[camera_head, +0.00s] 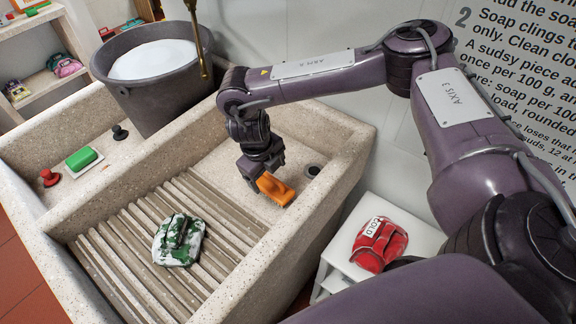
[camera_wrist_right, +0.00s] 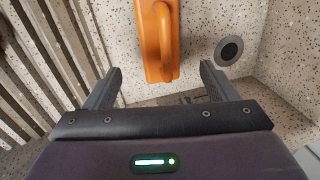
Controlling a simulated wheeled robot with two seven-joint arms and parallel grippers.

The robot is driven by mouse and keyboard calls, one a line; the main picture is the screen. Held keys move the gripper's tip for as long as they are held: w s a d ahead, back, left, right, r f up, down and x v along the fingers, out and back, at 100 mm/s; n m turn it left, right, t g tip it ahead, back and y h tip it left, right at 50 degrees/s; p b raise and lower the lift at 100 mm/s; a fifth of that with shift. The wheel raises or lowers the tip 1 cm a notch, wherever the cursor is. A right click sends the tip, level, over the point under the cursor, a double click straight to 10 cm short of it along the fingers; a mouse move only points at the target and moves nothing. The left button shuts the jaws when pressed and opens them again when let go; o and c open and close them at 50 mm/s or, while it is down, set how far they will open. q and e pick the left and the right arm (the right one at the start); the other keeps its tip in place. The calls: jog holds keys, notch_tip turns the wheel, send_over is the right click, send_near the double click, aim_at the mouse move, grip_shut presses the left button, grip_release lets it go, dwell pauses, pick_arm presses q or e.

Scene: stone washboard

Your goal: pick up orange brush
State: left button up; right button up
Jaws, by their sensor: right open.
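The orange brush (camera_head: 275,190) lies on the flat stone floor of the basin, at the end of the washboard ridges. In the right wrist view the orange brush (camera_wrist_right: 158,40) shows its handle on top, ahead of and between the fingers. My right gripper (camera_head: 262,168) is above and just beside the brush in the head view. In the right wrist view my right gripper (camera_wrist_right: 160,88) is open, with its fingers wide apart and nothing held. The far end of the brush is cut off by the top edge of the wrist view. My left gripper is not in view.
The ridged stone washboard (camera_head: 130,240) holds a green-white cloth (camera_head: 179,240). A drain hole (camera_head: 313,170) is close to the brush, near the basin wall (camera_head: 340,165). A grey bucket (camera_head: 150,100), green soap (camera_head: 82,158) and a white stool (camera_head: 420,238) with a red bundle (camera_head: 380,243) stand around.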

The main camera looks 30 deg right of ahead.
aim_at(273, 187)
jog(key=shift+d+f, duration=0.1)
jog(key=shift+f, duration=1.25)
jog(key=f, duration=0.1)
jog(key=d+f+p, duration=0.1)
jog(key=f, duration=0.1)
jog(key=shift+w+f, duration=0.2)
jog(key=shift+f, duration=0.1)
jog(key=shift+d+f, duration=0.1)
jog(key=shift+f, duration=0.2)
jog(key=c, duration=0.7)
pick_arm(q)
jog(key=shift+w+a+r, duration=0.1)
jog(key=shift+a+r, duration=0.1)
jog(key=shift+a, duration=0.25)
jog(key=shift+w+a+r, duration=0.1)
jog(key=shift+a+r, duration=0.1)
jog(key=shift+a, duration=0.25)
pick_arm(e)
jog(key=c, duration=0.4)
